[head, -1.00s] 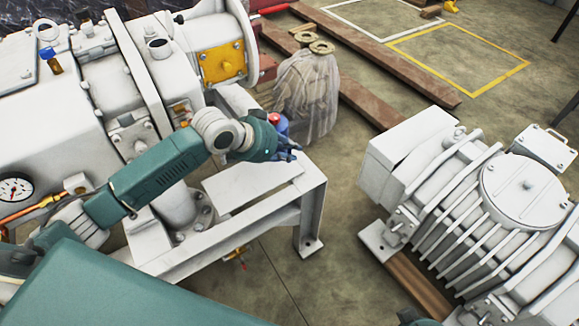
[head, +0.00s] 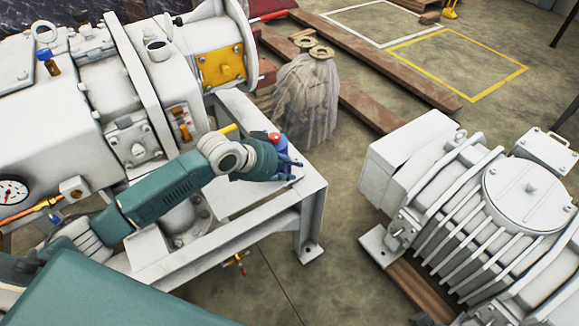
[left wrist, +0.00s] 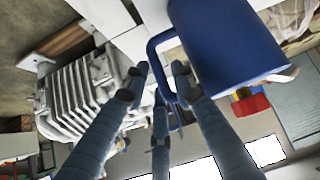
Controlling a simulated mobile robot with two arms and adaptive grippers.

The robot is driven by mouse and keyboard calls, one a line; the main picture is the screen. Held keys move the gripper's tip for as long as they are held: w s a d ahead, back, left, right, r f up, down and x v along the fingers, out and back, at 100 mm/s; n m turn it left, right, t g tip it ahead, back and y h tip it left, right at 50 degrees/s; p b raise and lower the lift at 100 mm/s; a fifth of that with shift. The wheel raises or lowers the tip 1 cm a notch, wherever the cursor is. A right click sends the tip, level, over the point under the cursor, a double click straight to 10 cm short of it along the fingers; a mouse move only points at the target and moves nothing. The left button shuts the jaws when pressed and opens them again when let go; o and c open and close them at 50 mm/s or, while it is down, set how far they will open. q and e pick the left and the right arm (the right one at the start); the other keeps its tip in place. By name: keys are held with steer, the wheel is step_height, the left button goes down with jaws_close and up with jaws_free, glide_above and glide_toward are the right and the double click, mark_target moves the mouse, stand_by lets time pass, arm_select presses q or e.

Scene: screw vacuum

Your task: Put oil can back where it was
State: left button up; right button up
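The blue oil can (head: 282,146) with a red cap stands upright at the right end of the white frame's flat top (head: 307,184) in the head view, partly hidden by my left gripper (head: 290,169). In the left wrist view the can (left wrist: 225,45) appears upside down, with its red cap low and its base near the white surface. Its blue handle (left wrist: 153,52) passes between the fingers of my left gripper (left wrist: 159,82). The fingers are spread, with gaps beside the handle bar. My right gripper is not in view.
A white pump body (head: 65,115) with a yellow plate (head: 222,66) is at the left. A finned grey machine (head: 480,215) stands on the floor at the right. A wrapped bundle (head: 308,95) stands behind the frame. Floor between frame and machine is clear.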

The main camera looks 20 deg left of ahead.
arm_select(q)
steer(key=shift+r, duration=0.1)
steer(key=shift+s+a+r, duration=0.15)
steer(key=shift+r, duration=0.15)
steer(key=p+v, duration=0.3)
steer(key=v, duration=0.8)
steer(key=shift+s, duration=0.15)
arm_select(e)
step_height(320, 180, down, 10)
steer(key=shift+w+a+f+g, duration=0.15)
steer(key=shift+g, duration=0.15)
arm_select(q)
steer(key=shift+r, duration=0.1)
